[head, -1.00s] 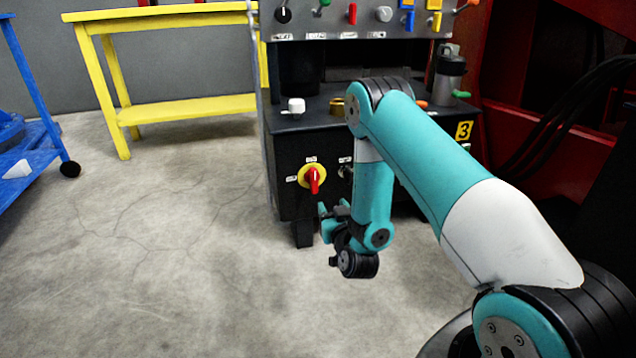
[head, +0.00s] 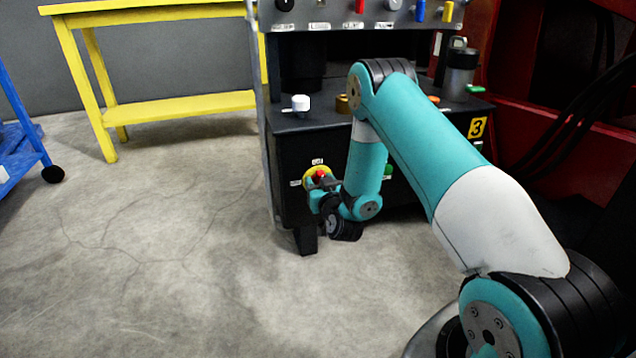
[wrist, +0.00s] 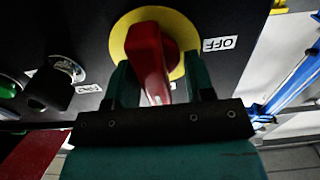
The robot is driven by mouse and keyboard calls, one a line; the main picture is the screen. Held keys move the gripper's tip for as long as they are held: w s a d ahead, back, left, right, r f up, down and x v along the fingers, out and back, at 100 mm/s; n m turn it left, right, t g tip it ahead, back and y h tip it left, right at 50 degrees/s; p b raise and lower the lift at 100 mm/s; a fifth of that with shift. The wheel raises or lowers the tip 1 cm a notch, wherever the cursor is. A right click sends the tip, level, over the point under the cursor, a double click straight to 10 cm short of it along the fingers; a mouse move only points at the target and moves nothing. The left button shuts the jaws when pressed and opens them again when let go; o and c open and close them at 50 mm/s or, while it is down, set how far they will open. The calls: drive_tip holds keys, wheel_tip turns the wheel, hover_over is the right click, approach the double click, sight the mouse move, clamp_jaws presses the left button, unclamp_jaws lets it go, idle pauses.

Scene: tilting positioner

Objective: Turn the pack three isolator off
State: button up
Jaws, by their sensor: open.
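The isolator has a red handle (wrist: 150,60) on a round yellow plate (wrist: 188,28), on the dark front panel of the cabinet. An OFF label (wrist: 218,44) sits right of it in the wrist view. The handle stands roughly upright in that view, not lined up with OFF. My gripper (wrist: 158,78) is open, with one teal finger on each side of the handle. I cannot tell if either finger touches it. In the head view my gripper (head: 321,192) partly covers the isolator (head: 318,171). A yellow number 3 plate (head: 477,127) is on the cabinet's right.
A black knob (wrist: 52,88) and a green button (wrist: 8,88) are left of the isolator in the wrist view. A white knob (head: 299,104) stands on the cabinet top. A yellow bench (head: 180,107) stands behind left. The floor (head: 150,230) at left is clear.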

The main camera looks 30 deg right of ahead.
drive_tip(key=shift+d, duration=0.15)
drive_tip(key=shift+c, duration=0.8)
drive_tip(key=shift+s+d, duration=0.1)
clamp_jaws()
